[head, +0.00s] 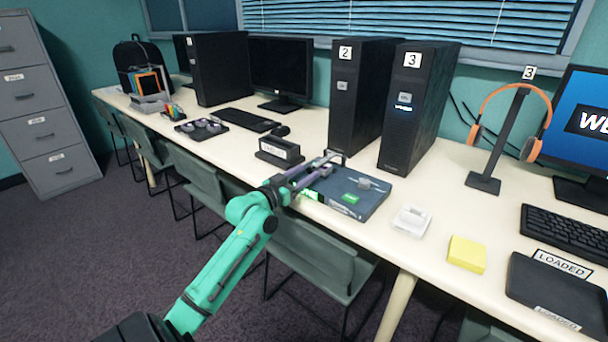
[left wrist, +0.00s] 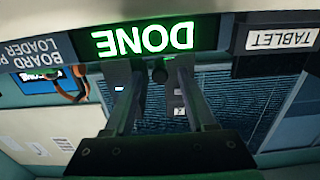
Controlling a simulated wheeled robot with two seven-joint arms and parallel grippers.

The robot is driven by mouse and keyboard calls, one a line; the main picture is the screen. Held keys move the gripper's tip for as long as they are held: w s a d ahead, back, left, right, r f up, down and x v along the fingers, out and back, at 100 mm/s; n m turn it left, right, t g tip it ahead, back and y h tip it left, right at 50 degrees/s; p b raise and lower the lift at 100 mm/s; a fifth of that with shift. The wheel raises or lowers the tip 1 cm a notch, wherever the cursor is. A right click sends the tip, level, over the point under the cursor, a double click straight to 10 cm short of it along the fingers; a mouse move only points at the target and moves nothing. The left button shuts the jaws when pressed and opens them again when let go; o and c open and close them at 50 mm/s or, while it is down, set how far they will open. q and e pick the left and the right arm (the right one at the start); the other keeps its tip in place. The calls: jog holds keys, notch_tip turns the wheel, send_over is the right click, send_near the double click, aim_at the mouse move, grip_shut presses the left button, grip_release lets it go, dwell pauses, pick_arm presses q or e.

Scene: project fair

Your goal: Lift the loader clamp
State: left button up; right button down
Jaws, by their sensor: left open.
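The board loader (head: 376,200) is a flat dark blue-grey box on the table, with a green lit label and a small grey part on top. A thin metal bar (head: 337,153) stands at its back edge and looks like the clamp, partly hidden by the gripper. My left gripper (head: 322,165) is open over the loader's left side, its fingertips close to that bar. In the left wrist view, a small dark round end (left wrist: 160,73) shows between the open fingers, below a green "DONE" sign (left wrist: 143,40); I cannot tell whether they touch it. My right gripper is not in view.
Black towers (head: 418,110) stand behind the loader. A black stand labelled "TABLET" (head: 278,152) is left of it. A small white box (head: 411,221) and a yellow block (head: 466,254) lie right of it. A chair (head: 315,255) stands at the table's front edge.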

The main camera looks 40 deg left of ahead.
pick_arm(q)
grip_shut()
dwell(1.4)
